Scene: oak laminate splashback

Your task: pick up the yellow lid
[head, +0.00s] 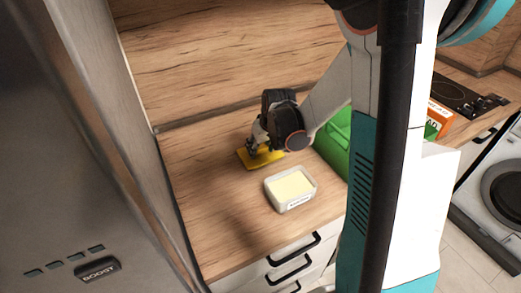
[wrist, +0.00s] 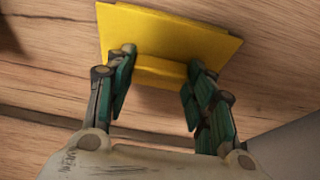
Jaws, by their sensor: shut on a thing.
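The yellow lid (head: 268,160) is a flat rectangular plate at the wooden counter, behind and to the left of a white tub (head: 290,188) with pale yellow contents. In the wrist view the lid (wrist: 165,32) fills the top middle and has a raised ridge between the fingers. My gripper (head: 254,149) is above the lid and shut on it; in the wrist view its two green-padded fingers (wrist: 160,68) stand on either side of the ridge. I cannot tell whether the lid touches the counter or is slightly above it.
A green container (head: 336,143) stands right of the tub, partly hidden by my arm. A steel appliance (head: 80,150) bounds the counter at left. The counter's front left (head: 220,225) is clear. An orange box (head: 438,117) and a hob (head: 462,97) are farther right.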

